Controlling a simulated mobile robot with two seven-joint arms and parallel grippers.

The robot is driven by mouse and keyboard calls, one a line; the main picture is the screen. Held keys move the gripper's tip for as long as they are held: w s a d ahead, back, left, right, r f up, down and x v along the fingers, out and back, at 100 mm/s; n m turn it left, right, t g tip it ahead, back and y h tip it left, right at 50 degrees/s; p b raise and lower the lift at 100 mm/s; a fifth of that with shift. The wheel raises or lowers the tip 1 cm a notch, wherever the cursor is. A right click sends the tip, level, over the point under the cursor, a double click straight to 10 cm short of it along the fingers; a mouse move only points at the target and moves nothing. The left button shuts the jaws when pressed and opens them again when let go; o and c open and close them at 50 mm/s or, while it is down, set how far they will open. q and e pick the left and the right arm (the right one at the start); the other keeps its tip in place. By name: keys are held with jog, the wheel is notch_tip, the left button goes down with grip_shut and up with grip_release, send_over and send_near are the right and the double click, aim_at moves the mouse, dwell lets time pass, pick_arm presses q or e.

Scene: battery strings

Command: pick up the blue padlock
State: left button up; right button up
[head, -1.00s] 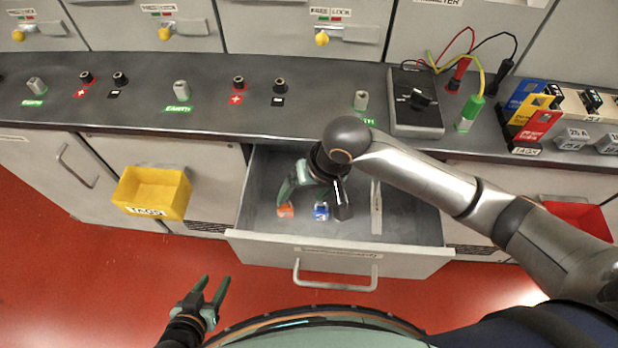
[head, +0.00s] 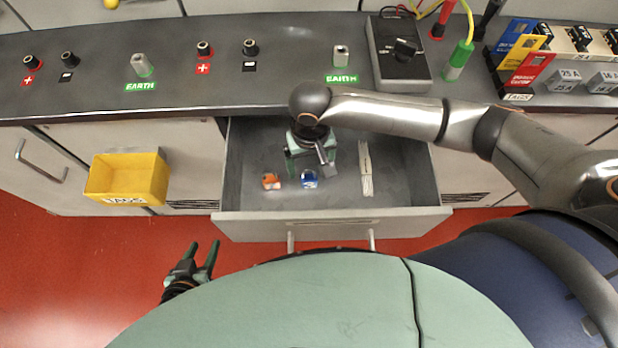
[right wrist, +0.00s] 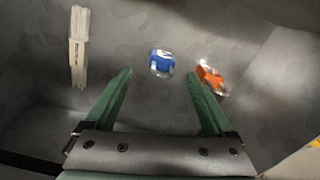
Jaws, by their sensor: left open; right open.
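The blue padlock (head: 309,179) lies on the floor of the open drawer (head: 330,217), just right of an orange padlock (head: 271,181). In the right wrist view the blue padlock (right wrist: 161,62) is ahead of the fingertips, between their lines, and the orange padlock (right wrist: 211,77) is by the right-hand fingertip. My right gripper (right wrist: 162,75) is open and empty, pointing down into the drawer; in the head view its fingers are partly hidden by the wrist. My left gripper (head: 203,246) is open and empty, low in front of the cabinets, away from the drawer.
A bundle of pale strips (head: 366,168) lies at the right inside the drawer; it also shows in the right wrist view (right wrist: 79,45). A yellow tags bin (head: 127,180) hangs left of the drawer. The worktop above holds a meter (head: 398,60) and terminals.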

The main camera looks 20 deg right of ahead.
aim_at(309, 176)
notch_tip(309, 176, down, 4)
jog(key=shift+a+r, duration=0.15)
jog(key=shift+w, duration=0.1)
grip_shut()
dwell(0.6)
